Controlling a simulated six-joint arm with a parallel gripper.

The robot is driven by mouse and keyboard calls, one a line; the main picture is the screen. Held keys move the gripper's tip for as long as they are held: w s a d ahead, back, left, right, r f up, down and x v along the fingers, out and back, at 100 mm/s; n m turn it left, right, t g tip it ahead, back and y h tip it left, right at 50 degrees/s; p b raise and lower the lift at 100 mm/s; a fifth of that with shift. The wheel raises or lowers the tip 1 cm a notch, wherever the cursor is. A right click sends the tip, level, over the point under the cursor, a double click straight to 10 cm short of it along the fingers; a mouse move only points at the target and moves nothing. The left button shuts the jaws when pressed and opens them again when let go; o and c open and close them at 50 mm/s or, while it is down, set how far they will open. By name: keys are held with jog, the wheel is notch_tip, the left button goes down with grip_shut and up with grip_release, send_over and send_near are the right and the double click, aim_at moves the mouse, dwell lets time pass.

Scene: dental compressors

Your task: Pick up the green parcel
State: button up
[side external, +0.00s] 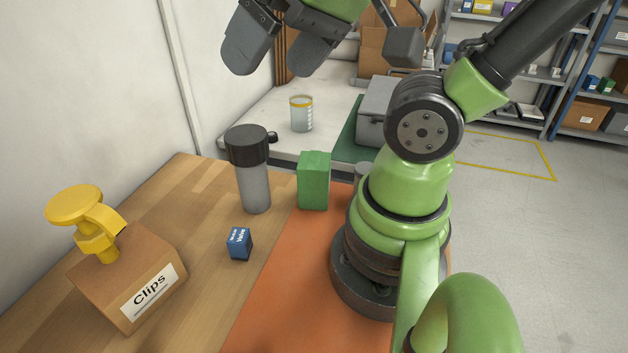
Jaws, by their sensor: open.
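The green parcel (313,182) is a small upright box near the far edge of the table, on or at the edge of the orange mat. My gripper (262,72) is at the top of the side external view, above and to the left of the parcel. Its two dark fingers are apart and nothing shows between them. The parcel is clear of the gripper.
A grey bottle with a black lid (252,170) stands just left of the parcel. A small blue box (239,244) lies nearer. A cardboard Clips box (130,278) with a yellow knob-topped object (90,222) is at left. The orange mat (290,290) is bare in front.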

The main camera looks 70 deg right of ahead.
jog(key=w+d+f+n+g+h, duration=0.2)
jog(key=w+d+f+n+g, duration=0.15)
jog(key=d+f, duration=0.45)
jog(key=n+g, duration=0.3)
jog(key=g, duration=0.1)
send_over(310, 160)
jog(key=shift+m+t, duration=0.25)
jog(key=f, duration=0.8)
jog(key=shift+w+a+f, duration=0.1)
jog(key=shift+w+f, duration=0.05)
jog(key=shift+w, duration=0.1)
jog(key=shift+s+f, duration=0.15)
jog(key=shift+f, duration=2.4)
jog(key=shift+s+f, duration=0.1)
jog(key=shift+f, duration=2.4)
jog(key=c, duration=1.1)
